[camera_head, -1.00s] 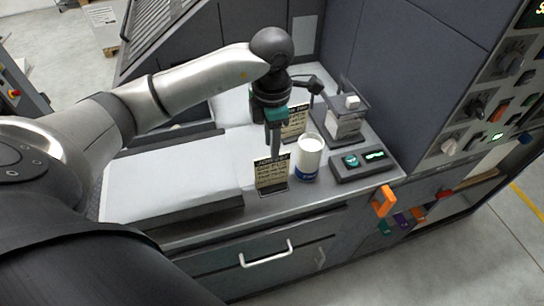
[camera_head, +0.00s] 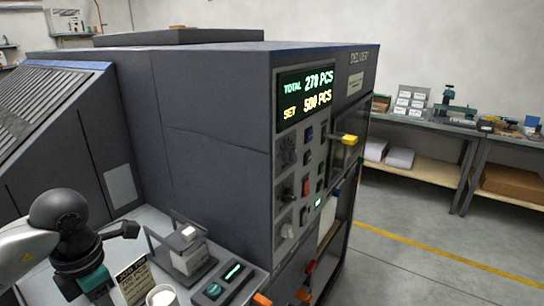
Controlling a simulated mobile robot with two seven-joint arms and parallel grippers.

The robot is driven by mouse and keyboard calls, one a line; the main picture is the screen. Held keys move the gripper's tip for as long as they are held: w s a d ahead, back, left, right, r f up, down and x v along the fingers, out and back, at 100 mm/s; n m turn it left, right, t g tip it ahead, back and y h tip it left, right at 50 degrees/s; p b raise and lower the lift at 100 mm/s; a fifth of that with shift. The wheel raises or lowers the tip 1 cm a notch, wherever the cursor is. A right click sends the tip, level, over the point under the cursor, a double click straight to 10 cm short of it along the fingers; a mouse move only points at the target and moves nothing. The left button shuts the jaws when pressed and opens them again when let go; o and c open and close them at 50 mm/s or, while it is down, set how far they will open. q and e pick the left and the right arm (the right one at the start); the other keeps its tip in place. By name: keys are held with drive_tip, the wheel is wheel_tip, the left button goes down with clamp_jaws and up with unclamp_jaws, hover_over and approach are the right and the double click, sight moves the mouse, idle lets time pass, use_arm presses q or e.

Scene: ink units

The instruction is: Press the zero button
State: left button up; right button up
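A small dark unit at the bottom of the head view has a round teal button (camera_head: 214,290) and a lit green display (camera_head: 233,271). No label on the button is readable. Behind it stands a scale with a clear-sided frame (camera_head: 187,250) and a small white block on top. My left gripper (camera_head: 98,285) points down at the lower left, left of the button and apart from it. Its fingertips run to or past the bottom edge, so its opening cannot be judged. My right gripper is out of view.
A white cup (camera_head: 161,296) and a job card (camera_head: 132,281) stand between my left gripper and the button unit. The tall grey machine (camera_head: 216,140) rises behind, with a counter display (camera_head: 306,97) reading TOTAL 270 PCS, SET 500 PCS. Knobs and switches sit below it. Open floor lies right.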

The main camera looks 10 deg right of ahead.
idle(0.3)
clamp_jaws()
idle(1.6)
